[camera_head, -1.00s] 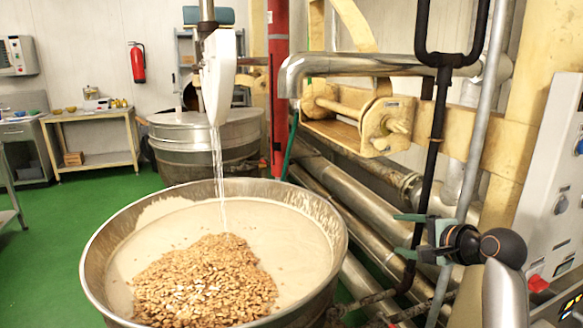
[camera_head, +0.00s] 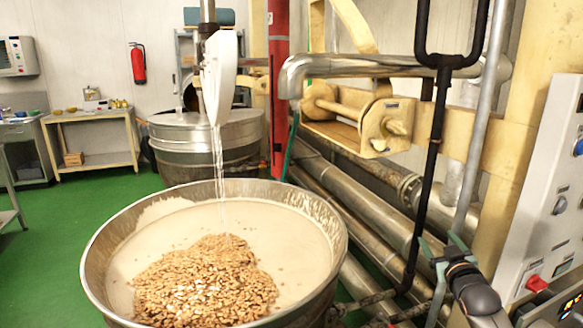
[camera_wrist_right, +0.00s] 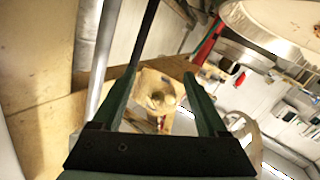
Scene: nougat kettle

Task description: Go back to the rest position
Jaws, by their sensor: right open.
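My right gripper (camera_head: 436,239) is at the lower right of the head view, in front of the pipes and right of the kettle. Its two green fingers point up and are apart, with nothing seen between them. In the right wrist view the open fingers (camera_wrist_right: 160,74) frame a yellow machine bracket in the background. My left gripper is not in view. The large metal kettle (camera_head: 97,262) holds pale cream mass with a heap of brown nuts (camera_head: 205,285). A white paddle arm (camera_head: 219,75) hangs over it.
A control panel (camera_head: 545,190) with a red switch (camera_head: 537,283) stands close on the right. A black bent pipe (camera_head: 432,160) and a grey pole (camera_head: 478,130) rise by my right gripper. A second kettle (camera_head: 207,165) and a table (camera_head: 92,114) stand behind. Green floor (camera_head: 75,200) is clear at left.

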